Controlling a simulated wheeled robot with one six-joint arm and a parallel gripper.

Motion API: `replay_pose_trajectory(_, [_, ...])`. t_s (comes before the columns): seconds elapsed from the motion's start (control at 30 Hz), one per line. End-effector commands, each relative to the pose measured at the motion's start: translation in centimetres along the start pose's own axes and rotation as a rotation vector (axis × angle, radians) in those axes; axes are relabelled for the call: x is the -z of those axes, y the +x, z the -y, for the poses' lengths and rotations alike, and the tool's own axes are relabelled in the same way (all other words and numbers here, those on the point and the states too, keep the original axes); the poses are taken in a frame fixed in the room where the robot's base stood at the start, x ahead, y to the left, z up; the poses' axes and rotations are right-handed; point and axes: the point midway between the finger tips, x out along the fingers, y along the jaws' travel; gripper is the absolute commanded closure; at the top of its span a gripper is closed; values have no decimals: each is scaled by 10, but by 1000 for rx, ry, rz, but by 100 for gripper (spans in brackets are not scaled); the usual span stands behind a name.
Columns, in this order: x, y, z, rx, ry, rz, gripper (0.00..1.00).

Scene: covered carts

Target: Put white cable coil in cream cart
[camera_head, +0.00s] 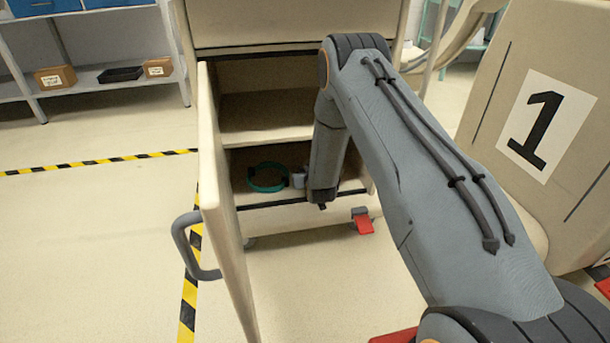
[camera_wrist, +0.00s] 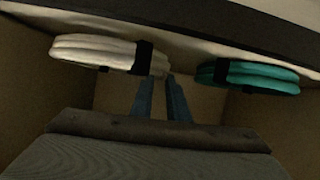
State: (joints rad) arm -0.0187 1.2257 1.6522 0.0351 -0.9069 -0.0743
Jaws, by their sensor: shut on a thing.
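The cream cart (camera_head: 265,25) stands ahead with its left door swung open, showing an upper and a lower compartment. My arm reaches into the lower compartment. In the wrist view, my gripper (camera_wrist: 160,76) is shut on the near end of the white cable coil (camera_wrist: 95,52), beside its black tie. The coil extends to the left of the fingers. In the head view my arm hides the coil. A teal coil (camera_head: 268,177) lies in the lower compartment, left of my wrist; it also shows right of the fingers in the wrist view (camera_wrist: 250,76).
The open door has a grey handle (camera_head: 190,245) and stands left of my arm. A cream panel marked 1 (camera_head: 545,125) rises at the right. A shelf (camera_head: 95,80) with boxes is at the back left. The floor at the left is open.

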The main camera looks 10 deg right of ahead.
Motion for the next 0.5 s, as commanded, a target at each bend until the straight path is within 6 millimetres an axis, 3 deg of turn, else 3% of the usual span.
replay_pose_trajectory(0.1, [-7,8,1,0,0,-3,100])
replay_pose_trajectory(0.47, [-7,8,1,0,0,-2,100])
replay_pose_trajectory(0.5, [-8,8,1,0,0,-1,80])
